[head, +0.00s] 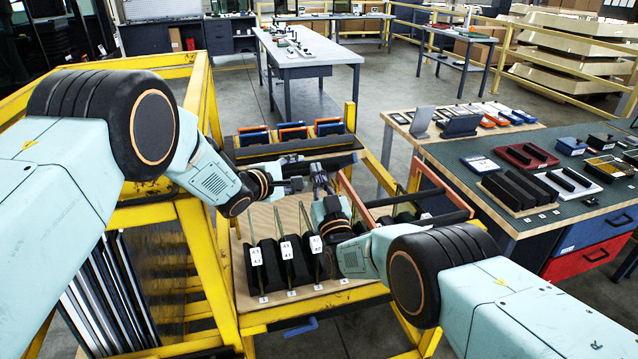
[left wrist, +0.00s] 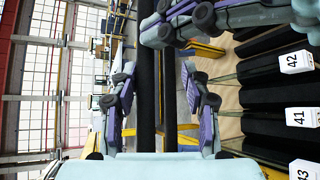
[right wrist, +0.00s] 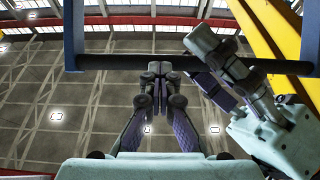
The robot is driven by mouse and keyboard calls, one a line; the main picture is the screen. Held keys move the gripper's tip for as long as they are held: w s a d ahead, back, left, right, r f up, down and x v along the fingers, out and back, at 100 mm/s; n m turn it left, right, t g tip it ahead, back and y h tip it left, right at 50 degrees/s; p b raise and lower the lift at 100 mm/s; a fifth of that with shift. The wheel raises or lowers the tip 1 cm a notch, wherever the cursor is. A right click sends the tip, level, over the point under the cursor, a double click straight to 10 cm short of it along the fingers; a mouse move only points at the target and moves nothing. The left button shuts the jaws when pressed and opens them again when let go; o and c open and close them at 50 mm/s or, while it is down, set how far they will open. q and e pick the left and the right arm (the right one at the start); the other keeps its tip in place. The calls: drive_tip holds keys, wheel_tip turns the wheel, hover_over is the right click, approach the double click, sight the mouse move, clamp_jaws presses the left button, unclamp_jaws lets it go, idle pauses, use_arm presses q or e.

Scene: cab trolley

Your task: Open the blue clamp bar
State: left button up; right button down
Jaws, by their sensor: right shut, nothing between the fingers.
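The clamp bar is a dark bar (right wrist: 110,62) with a blue arm (right wrist: 73,35) at its left end in the right wrist view; it crosses above my right fingers. In the head view a dark bar (head: 340,161) runs behind the black slotted blocks. My left gripper (head: 297,185) is at this bar; in the left wrist view its fingers (left wrist: 160,95) are spread, with dark bars running between or behind them. My right gripper (head: 320,176) is shut and empty, tips pointing up close to the bar (right wrist: 154,70); contact is unclear.
Black blocks (head: 282,262) with number tags and thin upright rods stand on the trolley's wooden deck. An orange-armed frame (head: 388,197) is right of my right gripper. Yellow trolley posts (head: 205,285) stand left. Blue and orange cases (head: 292,131) lie behind. A parts table (head: 560,215) is at right.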

drive_tip(key=shift+r, duration=0.3)
